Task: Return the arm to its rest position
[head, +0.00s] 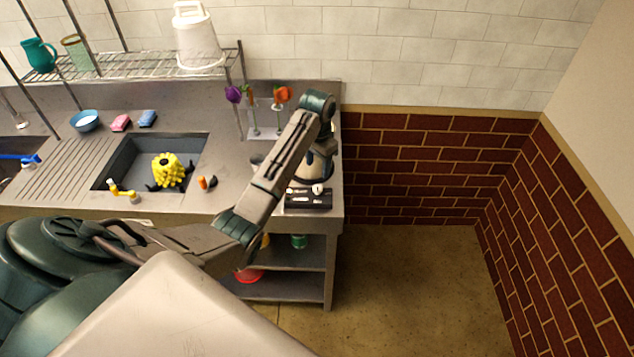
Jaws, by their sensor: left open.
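My left arm comes in from the left, and its forearm rises over the right end of the steel counter (226,176). My left gripper (323,146) hangs below the raised wrist at the counter's right end. It is open, and the forearm partly hides it. A blue-and-white rounded thing (320,168) stands just below it; I cannot tell whether they touch. A purple flower (233,94) and an orange flower (282,94) stand upright at the back of the counter, left of the wrist. My right gripper is not in view.
A dark tray (306,203) with small pale pieces lies at the counter's front right. The sink (128,162) holds a yellow ribbed thing (168,169). A wire shelf (135,65) carries a white bucket (197,38). The floor (410,285) right of the counter is clear.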

